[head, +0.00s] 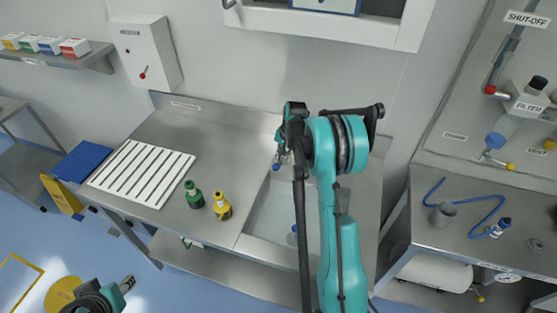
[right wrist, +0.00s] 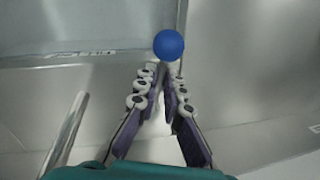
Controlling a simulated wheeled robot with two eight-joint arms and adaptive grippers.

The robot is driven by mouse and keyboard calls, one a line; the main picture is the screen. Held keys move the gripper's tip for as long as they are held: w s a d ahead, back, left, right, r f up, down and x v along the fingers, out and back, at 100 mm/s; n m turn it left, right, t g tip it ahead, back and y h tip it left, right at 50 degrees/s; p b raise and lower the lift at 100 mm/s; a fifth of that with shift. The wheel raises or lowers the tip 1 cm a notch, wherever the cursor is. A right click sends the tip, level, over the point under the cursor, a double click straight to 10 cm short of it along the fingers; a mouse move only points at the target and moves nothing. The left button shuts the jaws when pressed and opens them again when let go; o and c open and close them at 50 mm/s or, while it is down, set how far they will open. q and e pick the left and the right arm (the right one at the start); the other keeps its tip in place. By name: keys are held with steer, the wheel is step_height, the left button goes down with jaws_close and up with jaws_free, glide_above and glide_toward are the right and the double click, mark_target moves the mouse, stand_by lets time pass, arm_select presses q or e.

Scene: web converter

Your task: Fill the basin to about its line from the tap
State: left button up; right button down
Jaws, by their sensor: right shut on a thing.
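The basin (head: 262,212) is sunk into the steel counter, partly hidden behind my right arm. Its line and any water level cannot be made out. In the right wrist view, the tap's blue ball knob (right wrist: 169,45) sits just beyond the tips of my right gripper (right wrist: 161,70). The fingers are nearly together, shut on the tap lever at the knob, whose stem is mostly hidden. In the head view, my right gripper (head: 282,160) is at the back of the basin. My left gripper (head: 126,283) is low over the floor, away from the counter; its jaw opening is unclear.
A green bottle (head: 194,196) and a yellow bottle (head: 221,206) stand left of the basin, near a white slotted rack (head: 142,172). A metal tube (right wrist: 68,130) shows left of my right fingers. A bench on the right holds a grey cup (head: 443,214) and blue hose (head: 470,218).

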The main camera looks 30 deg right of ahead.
steer(key=shift+s+d+n, duration=0.35)
steer(key=shift+s+n, duration=0.05)
steer(key=shift+n, duration=0.5)
steer(key=shift+b, duration=0.3)
steer(key=c, duration=1.6)
jaws_free()
steer(key=shift+d, duration=0.1)
steer(key=shift+r, duration=0.1)
steer(key=r, duration=0.4)
steer(key=s+d+r, duration=0.1)
steer(key=r, duration=0.2)
steer(key=s+r, duration=0.1)
steer(key=r, duration=0.3)
steer(key=shift+d+r, duration=0.2)
steer(key=shift+r, duration=0.15)
